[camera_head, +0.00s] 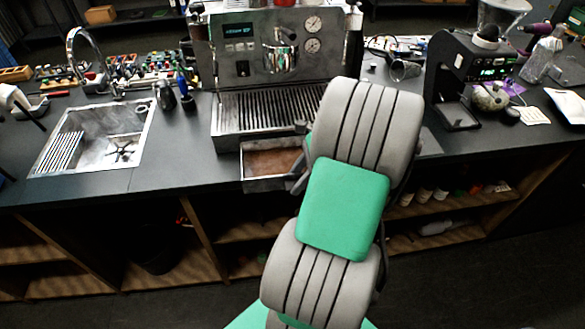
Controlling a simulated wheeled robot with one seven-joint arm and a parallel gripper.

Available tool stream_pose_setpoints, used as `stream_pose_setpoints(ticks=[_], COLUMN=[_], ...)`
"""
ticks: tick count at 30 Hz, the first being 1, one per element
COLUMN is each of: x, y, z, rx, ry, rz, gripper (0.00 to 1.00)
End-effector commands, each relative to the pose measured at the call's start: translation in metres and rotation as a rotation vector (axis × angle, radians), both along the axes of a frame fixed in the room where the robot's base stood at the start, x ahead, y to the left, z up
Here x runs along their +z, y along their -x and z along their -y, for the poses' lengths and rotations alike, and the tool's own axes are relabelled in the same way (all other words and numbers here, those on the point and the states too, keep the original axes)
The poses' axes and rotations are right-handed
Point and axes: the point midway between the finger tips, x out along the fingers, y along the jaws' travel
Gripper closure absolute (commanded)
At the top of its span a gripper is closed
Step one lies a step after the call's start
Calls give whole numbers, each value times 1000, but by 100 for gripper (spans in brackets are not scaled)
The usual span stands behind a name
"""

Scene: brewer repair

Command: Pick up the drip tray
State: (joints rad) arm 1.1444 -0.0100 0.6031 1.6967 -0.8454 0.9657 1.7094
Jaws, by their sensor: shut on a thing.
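The drip tray (268,163) is a shallow, open metal tray with a brown, stained inside. It sticks out below the slatted grate (262,112) at the front of the espresso machine (275,50), over the counter's front edge. It looks about level. My gripper (299,174) shows only as a small grey part at the tray's right end, and it is shut on the tray there. My grey and green arm hides the fingertips and the tray's right side. I cannot tell whether the tray still touches the machine or counter.
A metal sink (97,138) is set into the dark counter at left. A black grinder (462,75) stands at right. Small tools and cups (178,95) stand between sink and machine. Open wooden shelves (440,238) lie below. The counter between sink and machine front is clear.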

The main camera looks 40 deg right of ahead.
Motion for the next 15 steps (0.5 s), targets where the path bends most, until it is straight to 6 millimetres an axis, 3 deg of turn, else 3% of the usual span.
stream_pose_setpoints(ticks=[7, 15], x=[0, 0], y=[0, 0], z=[0, 0], rx=[0, 0], ry=[0, 0], rz=[0, 1], gripper=[100, 100])
